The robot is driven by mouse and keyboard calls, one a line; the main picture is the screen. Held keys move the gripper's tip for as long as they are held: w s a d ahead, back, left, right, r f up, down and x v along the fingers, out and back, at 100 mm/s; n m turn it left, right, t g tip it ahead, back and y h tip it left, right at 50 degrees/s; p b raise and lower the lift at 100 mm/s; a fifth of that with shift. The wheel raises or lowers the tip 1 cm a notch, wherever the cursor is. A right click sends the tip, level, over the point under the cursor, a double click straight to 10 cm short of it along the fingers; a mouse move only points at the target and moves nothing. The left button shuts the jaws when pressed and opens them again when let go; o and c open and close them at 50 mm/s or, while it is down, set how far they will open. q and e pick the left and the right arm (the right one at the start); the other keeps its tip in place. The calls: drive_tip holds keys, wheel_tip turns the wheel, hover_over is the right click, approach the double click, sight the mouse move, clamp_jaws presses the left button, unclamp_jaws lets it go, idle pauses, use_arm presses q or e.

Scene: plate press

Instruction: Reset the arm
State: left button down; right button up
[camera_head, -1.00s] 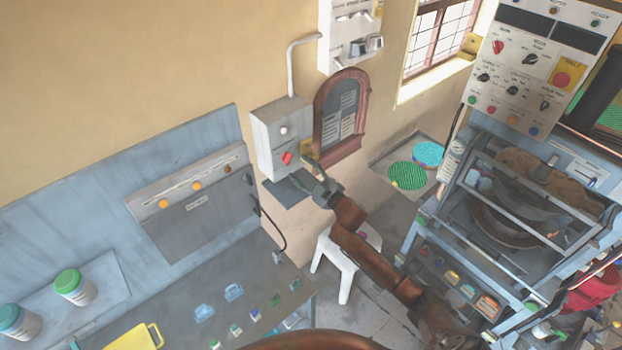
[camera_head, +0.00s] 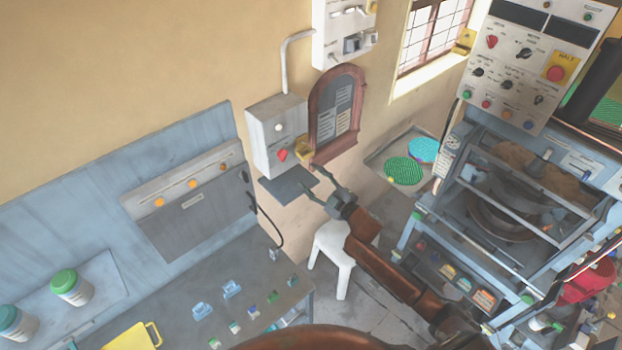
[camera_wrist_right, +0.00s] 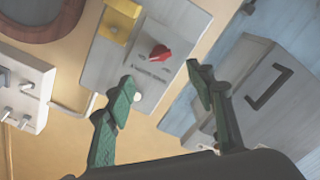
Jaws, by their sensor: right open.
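My right gripper (camera_head: 328,192) is in the middle of the head view, at the end of the brown right arm. It is open and empty, apart from the wall and just below and right of a grey switch box (camera_head: 277,135). The box carries a red knob (camera_head: 282,155), a white button and a yellow block (camera_head: 304,148) at its right side. In the right wrist view the two green-padded fingers (camera_wrist_right: 163,95) are spread, with the red knob (camera_wrist_right: 159,52) beyond the gap between them. My left gripper is not in view.
A grey shelf plate (camera_head: 289,184) juts out under the switch box. A white stool (camera_head: 345,262) stands below my right arm. A blue press machine (camera_head: 500,215) is at the right. A workbench (camera_head: 255,280) with small blocks and jars lies at the left.

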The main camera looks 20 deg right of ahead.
drive_tip(key=s+d+f+m+g+h+b, duration=0.1)
drive_tip(key=s+d+f+m+h+b, duration=0.2)
drive_tip(key=f, duration=1)
drive_tip(key=d+f+m+g+h+b, duration=0.15)
drive_tip(key=d+f, duration=0.25)
drive_tip(key=f, duration=0.8)
drive_tip(key=s+d+f+m+g+b, duration=0.15)
drive_tip(key=s+f, duration=0.25)
drive_tip(key=f, duration=0.5)
drive_tip(key=s+d+f+g+h+b, duration=0.1)
drive_tip(key=s+d+f+b, duration=0.1)
drive_tip(key=s+f, duration=0.5)
drive_tip(key=s+d+f+m+g+b, duration=0.1)
drive_tip(key=s+f+g+b, duration=0.1)
drive_tip(key=f, duration=0.9)
drive_tip(key=s+f+m+g+h+b, duration=0.15)
drive_tip(key=s+f+g+b, duration=0.3)
drive_tip(key=s+f, duration=1.7)
drive_tip(key=s+a+f+m+g+b, duration=0.1)
drive_tip(key=s+a+f+g+b, duration=0.1)
drive_tip(key=s+f, duration=0.5)
drive_tip(key=s+a+f+m+g+b, duration=0.1)
drive_tip(key=s+f, duration=0.7)
drive_tip(key=s, duration=1.1)
drive_tip(key=shift+a+m+g+y+b, duration=0.35)
drive_tip(key=shift+a+g+b, duration=0.4)
drive_tip(key=shift+b, duration=0.45)
drive_tip(key=shift+s+a, duration=0.1)
drive_tip(key=shift+a, duration=0.05)
